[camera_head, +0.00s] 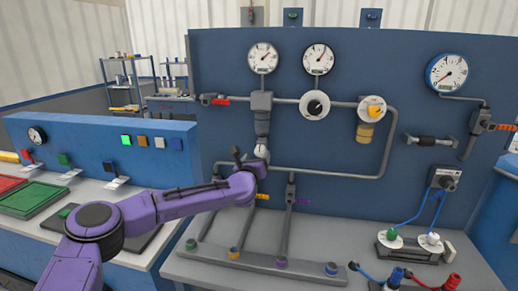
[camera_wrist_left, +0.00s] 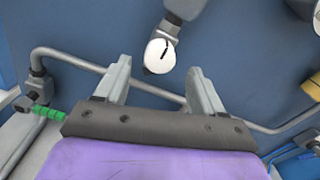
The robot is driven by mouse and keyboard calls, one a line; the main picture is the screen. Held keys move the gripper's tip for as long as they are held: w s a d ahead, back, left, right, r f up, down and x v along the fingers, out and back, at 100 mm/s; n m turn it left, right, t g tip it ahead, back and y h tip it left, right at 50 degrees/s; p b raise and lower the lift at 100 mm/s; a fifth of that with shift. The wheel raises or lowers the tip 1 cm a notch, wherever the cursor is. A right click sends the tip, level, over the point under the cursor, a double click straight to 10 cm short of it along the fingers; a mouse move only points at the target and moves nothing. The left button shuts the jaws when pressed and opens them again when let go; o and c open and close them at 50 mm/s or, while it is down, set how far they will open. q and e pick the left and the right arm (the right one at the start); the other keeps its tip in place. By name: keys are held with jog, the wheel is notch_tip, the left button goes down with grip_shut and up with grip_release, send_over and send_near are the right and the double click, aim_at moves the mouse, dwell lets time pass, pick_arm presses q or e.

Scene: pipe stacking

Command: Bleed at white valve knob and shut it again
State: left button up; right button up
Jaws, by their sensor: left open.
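The white valve knob (camera_head: 261,151) is round with a dark line across its face, and sits below a grey vertical fitting on the blue panel. In the left wrist view the white knob (camera_wrist_left: 159,56) shows whole, just beyond and between the fingertips. My left gripper (camera_head: 248,156) is open in front of the panel near the knob; its two fingers (camera_wrist_left: 158,68) are apart with nothing between them. In the head view my purple arm and gripper partly cover the area around the knob. I cannot tell whether the fingers touch it. My right gripper is not in view.
A black knob (camera_head: 315,105) and a yellow knob (camera_head: 374,110) sit on the upper pipe. Gauges (camera_head: 263,57) hang above. A lower pipe (camera_head: 330,174) runs right of the white knob. Below, a pipe rack (camera_head: 262,261) and a socket stand (camera_head: 412,246) occupy the bench.

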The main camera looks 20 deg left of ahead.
aim_at(259, 152)
pick_arm(q)
jog(key=shift+w+a+p, duration=0.15)
jog(key=shift+w+p, duration=0.2)
jog(key=shift+w, duration=0.8)
jog(key=shift+w+a+p, duration=0.15)
jog(key=shift+w+p, duration=0.15)
jog(key=shift+w, duration=0.85)
jog(key=shift+c, duration=0.4)
jog(key=c, duration=1)
